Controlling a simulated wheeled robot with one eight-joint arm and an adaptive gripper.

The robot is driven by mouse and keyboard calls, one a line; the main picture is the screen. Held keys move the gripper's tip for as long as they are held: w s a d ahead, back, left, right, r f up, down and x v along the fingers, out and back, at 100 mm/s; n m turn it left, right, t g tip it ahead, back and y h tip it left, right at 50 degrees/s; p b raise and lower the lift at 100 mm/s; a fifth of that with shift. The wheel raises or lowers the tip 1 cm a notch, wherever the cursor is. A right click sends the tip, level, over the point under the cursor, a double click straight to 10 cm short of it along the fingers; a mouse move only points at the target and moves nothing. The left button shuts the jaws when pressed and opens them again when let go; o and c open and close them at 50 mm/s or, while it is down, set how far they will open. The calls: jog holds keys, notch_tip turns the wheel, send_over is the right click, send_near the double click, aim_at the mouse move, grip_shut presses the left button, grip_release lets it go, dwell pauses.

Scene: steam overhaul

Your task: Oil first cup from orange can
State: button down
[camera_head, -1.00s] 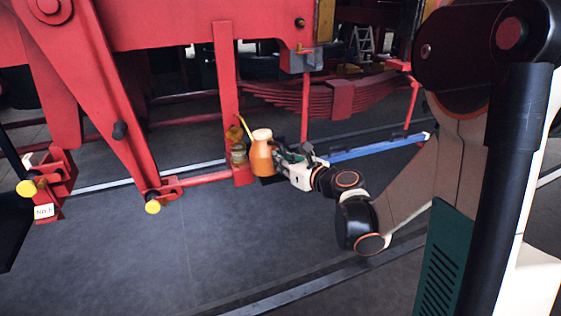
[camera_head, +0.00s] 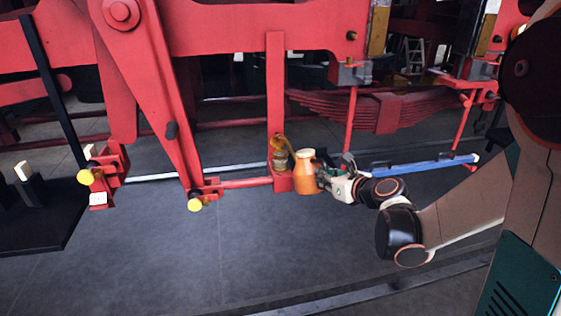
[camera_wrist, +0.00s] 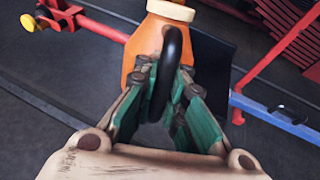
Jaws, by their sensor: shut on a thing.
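My gripper (camera_head: 325,179) is shut on the black handle (camera_wrist: 172,62) of the orange can (camera_head: 306,176). The can has a cream top and stands roughly upright. A small brass-coloured cup (camera_head: 281,160) with a yellow part on top sits at the foot of a red upright bar, just left of the can. The can's thin yellow spout is hard to make out against the cup. I cannot tell whether it touches the cup or whether oil flows.
Red rods and levers (camera_head: 165,110) with yellow-ended pins stand to the left. A leaf spring (camera_head: 375,108) is behind my gripper. A blue bar (camera_head: 420,164) runs right of the gripper. A black platform (camera_head: 45,225) is at far left. The grey floor in front is clear.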

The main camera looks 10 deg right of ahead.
jog(key=shift+r+g+p, duration=0.3)
jog(key=shift+p, duration=0.25)
jog(key=shift+r+g+p, duration=0.2)
jog(key=shift+g+p, duration=0.4)
jog(key=shift+p, duration=0.4)
dwell(0.5)
jog(key=shift+r, duration=0.2)
dwell(4.8)
jog(key=shift+w+r+g+h+p, duration=0.1)
jog(key=shift+r+g+h+p, duration=0.3)
jog(key=shift+p, duration=0.45)
